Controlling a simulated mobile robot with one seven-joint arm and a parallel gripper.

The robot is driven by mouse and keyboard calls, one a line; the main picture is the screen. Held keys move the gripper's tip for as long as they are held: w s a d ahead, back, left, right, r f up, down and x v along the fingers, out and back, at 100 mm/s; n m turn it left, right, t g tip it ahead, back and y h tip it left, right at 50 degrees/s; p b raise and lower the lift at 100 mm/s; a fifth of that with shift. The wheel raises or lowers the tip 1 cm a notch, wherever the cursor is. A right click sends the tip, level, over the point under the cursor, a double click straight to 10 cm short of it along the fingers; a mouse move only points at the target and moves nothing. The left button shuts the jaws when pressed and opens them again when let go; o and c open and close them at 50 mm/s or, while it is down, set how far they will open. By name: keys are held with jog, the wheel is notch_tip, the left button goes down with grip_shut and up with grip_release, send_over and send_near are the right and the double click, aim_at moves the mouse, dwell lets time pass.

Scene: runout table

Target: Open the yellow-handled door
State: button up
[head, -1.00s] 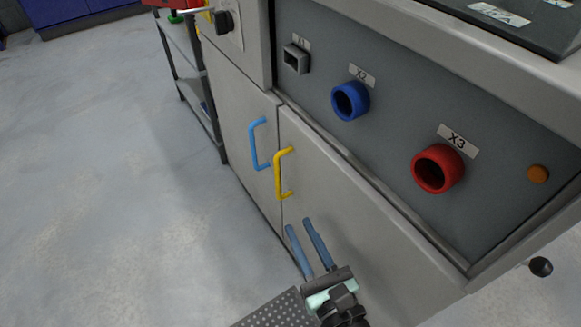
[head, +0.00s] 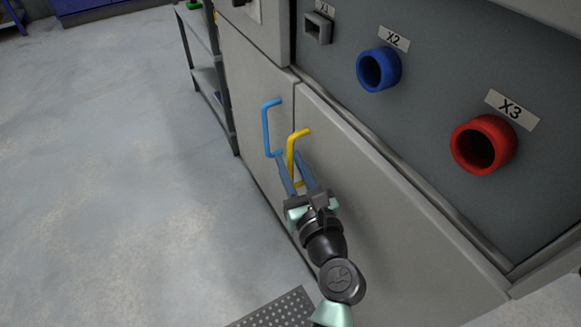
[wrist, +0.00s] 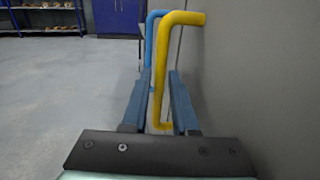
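The yellow handle (head: 291,155) is an upright bar on the right-hand grey cabinet door (head: 370,210), which is closed. My gripper (head: 294,171) is open, with its two blue fingers at the lower part of the yellow handle. In the wrist view the yellow handle (wrist: 161,75) stands between the fingers (wrist: 160,98), with a gap visible on both sides. The fingers partly hide the handle's lower part in the head view. The blue handle (head: 267,128) is on the neighbouring door to the left and shows behind the yellow one in the wrist view (wrist: 150,45).
Above the doors, a panel carries a grey square socket (head: 318,28), a blue ring port (head: 379,69) and a red ring port (head: 483,144). A metal shelf rack (head: 209,75) stands left of the cabinet. The floor (head: 120,180) in front and to the left is clear.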

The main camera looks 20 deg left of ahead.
jog(key=shift+w+a, duration=0.1)
grip_shut()
dwell(1.4)
